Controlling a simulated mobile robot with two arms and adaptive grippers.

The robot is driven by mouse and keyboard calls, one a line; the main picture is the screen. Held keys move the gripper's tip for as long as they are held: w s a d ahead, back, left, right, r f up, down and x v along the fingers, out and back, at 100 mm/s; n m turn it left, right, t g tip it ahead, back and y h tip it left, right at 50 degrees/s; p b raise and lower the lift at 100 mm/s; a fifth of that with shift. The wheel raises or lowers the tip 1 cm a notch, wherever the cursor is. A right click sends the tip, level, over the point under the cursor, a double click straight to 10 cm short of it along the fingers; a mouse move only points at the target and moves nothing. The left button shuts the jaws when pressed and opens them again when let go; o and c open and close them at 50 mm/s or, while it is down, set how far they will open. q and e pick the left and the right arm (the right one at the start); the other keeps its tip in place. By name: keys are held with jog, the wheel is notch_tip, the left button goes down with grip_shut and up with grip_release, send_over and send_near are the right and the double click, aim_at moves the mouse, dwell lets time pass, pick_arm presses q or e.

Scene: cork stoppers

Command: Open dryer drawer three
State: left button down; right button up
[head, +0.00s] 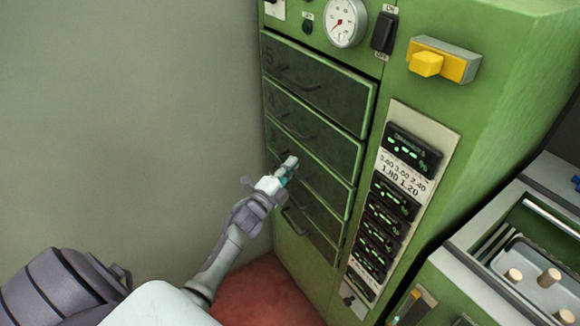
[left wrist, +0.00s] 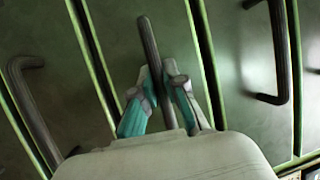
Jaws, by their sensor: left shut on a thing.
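The green dryer cabinet (head: 520,90) has a stack of dark green drawers on its front, numbered from 5 at the top. Drawer three (head: 330,178) is below drawer four and looks flush with the front. My left gripper (head: 288,170) reaches up from the lower left to drawer three's handle. In the left wrist view, the dark bar handle (left wrist: 149,45) runs between the two teal-padded fingers of the left gripper (left wrist: 165,85), which is shut on it. The gripper hides part of the handle in the head view. My right gripper is not in view.
Neighbouring handles show on drawer five (head: 298,82) and drawer four (head: 292,129). A control panel (head: 447,143) with displays is right of the drawers. A tray (head: 530,279) with cork stoppers stands at lower right. A grey wall (head: 130,120) closes the left side.

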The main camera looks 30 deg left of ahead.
pick_arm(q)
jog(key=shift+s, duration=0.1)
jog(key=shift+s+a, duration=0.1)
jog(key=shift+s, duration=0.05)
jog(key=s+a+p, duration=0.1)
jog(key=s+a, duration=0.2)
jog(key=s, duration=0.6)
jog(key=s+a+p, duration=0.2)
jog(key=s+a, duration=0.2)
jog(key=s, duration=0.4)
jog(key=shift+s, duration=0.35)
jog(key=shift+a, duration=0.1)
jog(key=c, duration=1.2)
grip_release()
